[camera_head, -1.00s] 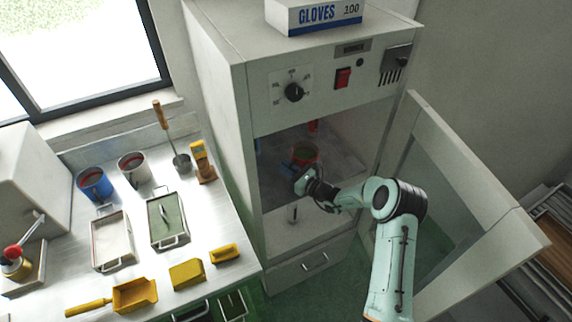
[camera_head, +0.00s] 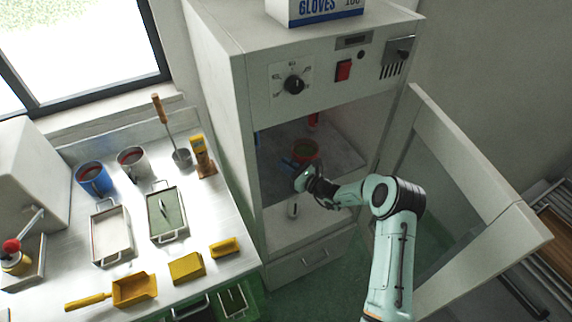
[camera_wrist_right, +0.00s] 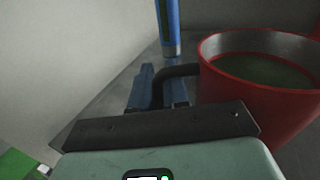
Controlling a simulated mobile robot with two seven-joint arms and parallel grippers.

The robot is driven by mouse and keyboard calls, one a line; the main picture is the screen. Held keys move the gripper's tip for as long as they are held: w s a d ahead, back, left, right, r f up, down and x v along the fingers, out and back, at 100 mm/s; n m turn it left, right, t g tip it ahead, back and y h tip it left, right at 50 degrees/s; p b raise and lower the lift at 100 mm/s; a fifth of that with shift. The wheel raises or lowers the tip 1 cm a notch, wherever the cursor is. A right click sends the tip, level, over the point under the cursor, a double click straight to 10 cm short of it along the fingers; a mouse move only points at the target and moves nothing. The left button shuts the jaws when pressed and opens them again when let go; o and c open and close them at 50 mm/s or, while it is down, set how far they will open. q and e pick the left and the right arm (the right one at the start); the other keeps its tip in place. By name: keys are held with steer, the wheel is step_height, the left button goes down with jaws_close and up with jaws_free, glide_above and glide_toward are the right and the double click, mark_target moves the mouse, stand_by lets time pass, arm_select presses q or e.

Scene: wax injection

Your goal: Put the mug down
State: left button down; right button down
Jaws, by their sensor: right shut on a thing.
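A red mug (camera_head: 306,151) with dark green contents is inside the open cabinet, upright as far as I can see. In the right wrist view the red mug (camera_wrist_right: 262,95) fills the right side, with its dark handle pointing left. My right gripper (camera_head: 291,166) reaches into the cabinet and is shut on the mug's handle; its blue fingers (camera_wrist_right: 160,90) are around the handle. Whether the mug's base touches the cabinet floor is hidden. My left gripper is not in view.
A blue cylinder (camera_wrist_right: 168,28) stands behind the mug inside the cabinet (camera_head: 240,120). The cabinet door (camera_head: 470,170) hangs open at the right of my arm. The bench (camera_head: 225,215) at left holds a blue mug (camera_head: 94,181), a grey mug (camera_head: 133,163), trays and yellow pieces.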

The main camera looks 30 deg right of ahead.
steer(key=shift+f, duration=0.1)
steer(key=c, duration=1.1)
jaws_free()
steer(key=shift+o, duration=0.2)
steer(key=shift+f, duration=0.15)
steer(key=shift+s, duration=0.1)
